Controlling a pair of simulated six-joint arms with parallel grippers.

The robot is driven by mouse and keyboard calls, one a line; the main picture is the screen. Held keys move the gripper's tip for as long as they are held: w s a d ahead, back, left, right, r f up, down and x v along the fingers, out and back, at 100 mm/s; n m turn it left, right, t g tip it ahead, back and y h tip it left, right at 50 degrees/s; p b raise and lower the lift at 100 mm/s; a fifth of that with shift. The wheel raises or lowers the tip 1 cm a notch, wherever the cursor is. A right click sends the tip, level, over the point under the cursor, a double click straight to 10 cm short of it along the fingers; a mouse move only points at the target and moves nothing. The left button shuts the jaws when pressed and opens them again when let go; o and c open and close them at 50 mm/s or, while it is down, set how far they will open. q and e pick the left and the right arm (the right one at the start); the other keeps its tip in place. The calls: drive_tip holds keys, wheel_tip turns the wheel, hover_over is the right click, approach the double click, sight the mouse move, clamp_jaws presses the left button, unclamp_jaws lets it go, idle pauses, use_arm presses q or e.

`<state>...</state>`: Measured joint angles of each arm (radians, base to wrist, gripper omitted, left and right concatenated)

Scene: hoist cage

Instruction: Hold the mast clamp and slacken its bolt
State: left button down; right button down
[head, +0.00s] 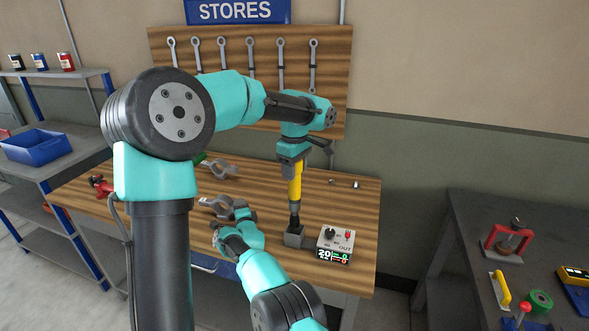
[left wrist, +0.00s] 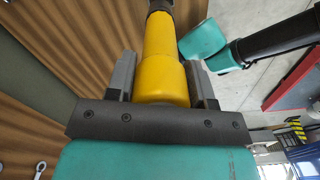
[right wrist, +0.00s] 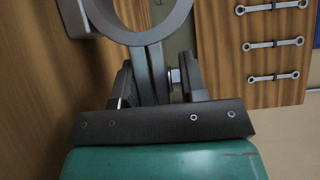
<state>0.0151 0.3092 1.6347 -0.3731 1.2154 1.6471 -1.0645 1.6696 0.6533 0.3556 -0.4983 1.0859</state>
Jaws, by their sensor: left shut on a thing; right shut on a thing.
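My left gripper (head: 293,155) is shut on the upper end of a yellow driver tool (head: 295,182), which stands upright. The driver's dark lower end meets a small grey block (head: 294,236) on the bench; I cannot tell whether it sits inside it. In the left wrist view the yellow body (left wrist: 165,75) lies between both fingers. My right gripper (head: 238,208) is shut on a grey mast clamp (head: 215,205). In the right wrist view the clamp's ring (right wrist: 180,22) is beyond the fingers, its lugs are between them, and a bolt (right wrist: 175,76) shows beside the lugs.
A control box (head: 336,245) with a dial and a lit display is right of the grey block. Wrenches hang on the back board (head: 215,50). A dark table (head: 475,235) with tools stands at right.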

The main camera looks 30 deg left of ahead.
use_arm(q)
drive_tip(key=shift+f, duration=3.75)
drive_tip(key=shift+c, duration=2.1)
unclamp_jaws()
wheel_tip(320, 180, up, 12)
wheel_tip(320, 180, up, 7)
hover_over(295, 190)
drive_tip(key=w+a, duration=0.1)
drive_tip(key=w, duration=0.1)
drive_tip(key=shift+s+a, duration=0.15)
drive_tip(key=shift+s, duration=0.05)
wheel_tip(295, 190, up, 10)
